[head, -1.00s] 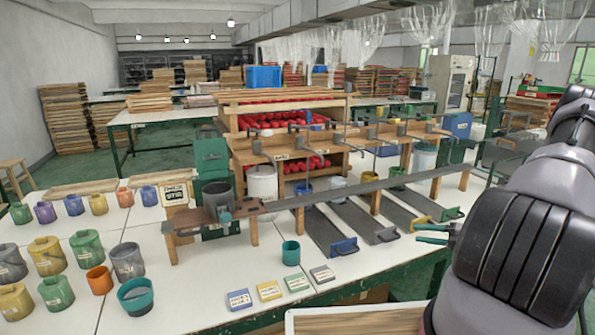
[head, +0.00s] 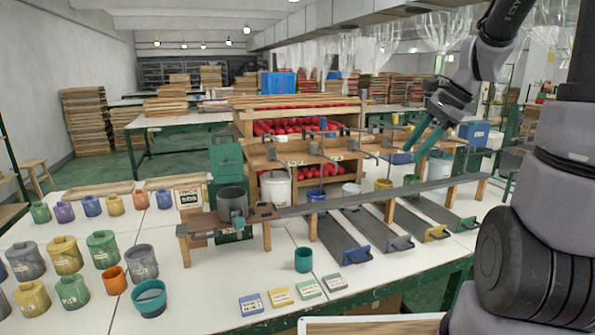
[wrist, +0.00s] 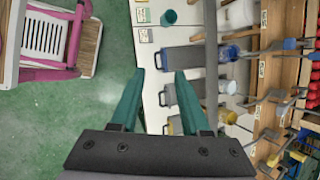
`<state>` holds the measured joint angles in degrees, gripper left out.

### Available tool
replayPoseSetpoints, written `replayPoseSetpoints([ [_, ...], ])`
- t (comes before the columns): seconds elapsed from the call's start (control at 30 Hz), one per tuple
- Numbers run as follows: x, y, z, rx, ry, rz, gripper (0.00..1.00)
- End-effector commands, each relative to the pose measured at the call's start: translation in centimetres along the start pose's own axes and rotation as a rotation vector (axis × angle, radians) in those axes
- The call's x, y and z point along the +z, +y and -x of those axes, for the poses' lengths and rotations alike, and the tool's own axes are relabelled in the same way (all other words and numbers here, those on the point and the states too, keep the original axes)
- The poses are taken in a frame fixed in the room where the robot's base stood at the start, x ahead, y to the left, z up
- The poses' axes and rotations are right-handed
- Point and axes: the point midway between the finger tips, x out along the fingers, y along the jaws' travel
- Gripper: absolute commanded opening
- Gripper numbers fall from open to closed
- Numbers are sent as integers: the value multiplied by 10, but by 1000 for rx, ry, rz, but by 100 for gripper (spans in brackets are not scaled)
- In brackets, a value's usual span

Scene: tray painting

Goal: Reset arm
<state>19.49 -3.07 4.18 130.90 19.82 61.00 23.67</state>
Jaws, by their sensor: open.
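My gripper (head: 430,132) is raised above the right end of the long grey rail (head: 400,194) in the head view. Its two teal fingers point down and to the left. In the wrist view my gripper (wrist: 160,82) shows with its fingers spread and nothing between them. Below the fingers are the white table edge and the green floor (wrist: 110,95). My arm folds up along the right side of the head view.
The white table (head: 215,290) carries several paint pots at left, a teal cup (head: 303,260), small labelled cards and grey trays with coloured handles. A wooden rack (head: 300,150) stands behind. A pink-framed cart (wrist: 52,40) stands on the floor in the wrist view.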

Motion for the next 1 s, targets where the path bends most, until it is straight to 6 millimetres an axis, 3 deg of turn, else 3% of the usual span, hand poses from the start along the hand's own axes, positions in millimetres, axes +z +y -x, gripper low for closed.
replayPoseSetpoints([
  [0.03, 16, 6, 13, -16, 42, 109, 46],
  [0.2, 54, 32, 48, -52, 177, 459, 46],
  [0.5, 94, 78, 95, -119, 390, 963, 46],
  [0.7, 101, 90, 106, -135, 452, 1092, 46],
  [1.0, 101, 91, 106, -135, 456, 1101, 46],
])
